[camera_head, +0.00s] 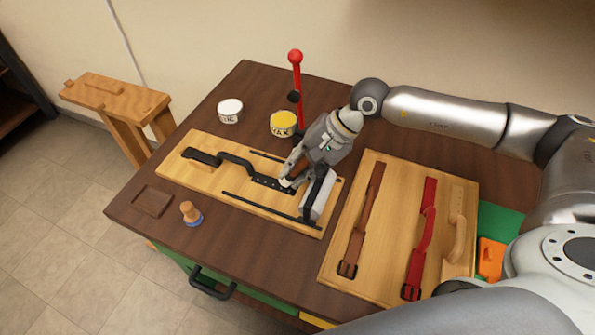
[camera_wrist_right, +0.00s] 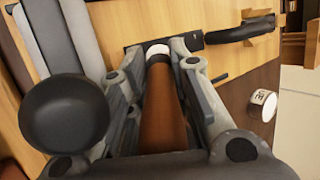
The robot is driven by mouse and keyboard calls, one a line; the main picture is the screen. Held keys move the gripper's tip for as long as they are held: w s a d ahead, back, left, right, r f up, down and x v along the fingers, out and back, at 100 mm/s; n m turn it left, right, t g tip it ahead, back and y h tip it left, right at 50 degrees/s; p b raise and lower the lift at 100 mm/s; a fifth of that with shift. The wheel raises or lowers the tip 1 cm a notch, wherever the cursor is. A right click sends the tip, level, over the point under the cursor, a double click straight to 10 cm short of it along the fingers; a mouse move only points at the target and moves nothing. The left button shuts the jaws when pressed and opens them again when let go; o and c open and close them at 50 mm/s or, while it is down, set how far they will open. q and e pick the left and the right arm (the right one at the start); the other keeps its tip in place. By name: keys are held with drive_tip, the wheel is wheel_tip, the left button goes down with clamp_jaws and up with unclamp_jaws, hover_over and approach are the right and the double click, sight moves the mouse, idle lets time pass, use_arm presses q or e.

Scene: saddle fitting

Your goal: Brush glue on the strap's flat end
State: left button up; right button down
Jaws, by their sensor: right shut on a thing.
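A black strap (camera_head: 238,161) lies on the long wooden board (camera_head: 184,172), bent in the middle. Its flat end, with small holes, runs toward the black clamp (camera_head: 318,190). My right gripper (camera_head: 291,173) is shut on a brush with a brown handle, which shows in the right wrist view (camera_wrist_right: 164,108). The brush's pale tip points down at the strap's flat end; I cannot tell whether it touches. The strap also shows beyond the tip in the right wrist view (camera_wrist_right: 192,41). A white tin (camera_head: 230,111), possibly the glue, stands behind the board. My left gripper is not in view.
A yellow wax tin (camera_head: 283,123) and a red-knobbed lever (camera_head: 296,75) stand behind the board. A second board (camera_head: 336,266) at right holds brown and red straps. A wooden-knobbed tool (camera_head: 190,211) stands at front left, where the dark table is mostly clear.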

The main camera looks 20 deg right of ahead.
drive_tip(key=shift+a+f, duration=0.1)
drive_tip(key=shift+a, duration=0.4)
drive_tip(key=w+a+b, duration=0.2)
drive_tip(key=shift+w+a, duration=0.25)
drive_tip(key=shift+w, duration=0.1)
drive_tip(key=shift+w+a+r, duration=0.3)
drive_tip(key=shift+w+a, duration=0.15)
drive_tip(key=shift+w, duration=0.05)
drive_tip(key=shift+r, duration=0.1)
drive_tip(key=shift+s+r+p, duration=0.15)
drive_tip(key=shift+r+p, duration=0.15)
drive_tip(key=shift+r, duration=1.15)
wheel_tip(320, 180, up, 3)
drive_tip(key=shift+p, duration=0.3)
drive_tip(key=shift+d, duration=0.1)
